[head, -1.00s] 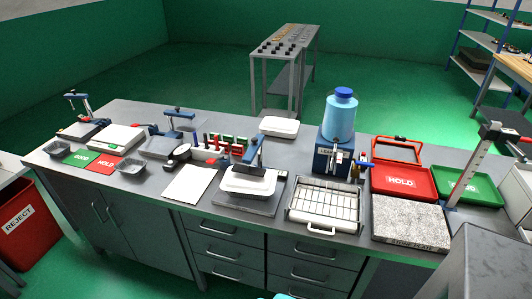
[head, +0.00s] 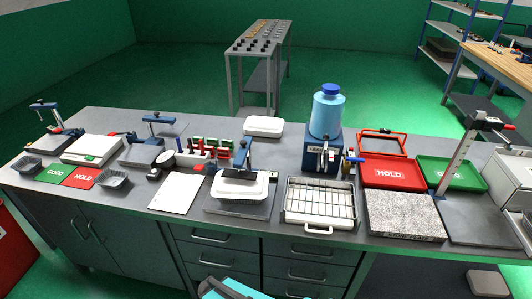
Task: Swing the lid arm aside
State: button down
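A blue swing arm (head: 244,155) on a post stands at the middle of the bench. Its dark pad (head: 239,174) lies over a white tray (head: 258,189), which sits on a grey base plate (head: 228,207). The pad hides part of the tray's inside. I cannot tell if the pad touches the tray. My gripper's fingers do not show; only a dark and light-blue part that looks like my own arm shows at the bottom edge, well short of the bench top. Nothing touches the swing arm.
Similar blue-armed fixtures (head: 157,122) stand to the left. A white sheet (head: 180,192) lies left of the base plate, and a wire rack (head: 320,200) stands right. Behind are a second white tray (head: 263,126) and a blue bottle (head: 327,115) on a stand. A granite slab (head: 404,217) lies right.

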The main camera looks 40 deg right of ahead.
aim_at(239, 160)
jog(key=z, duration=0.8)
jog(key=k, duration=1)
jog(key=i, duration=0.85)
jog(key=z, duration=0.05)
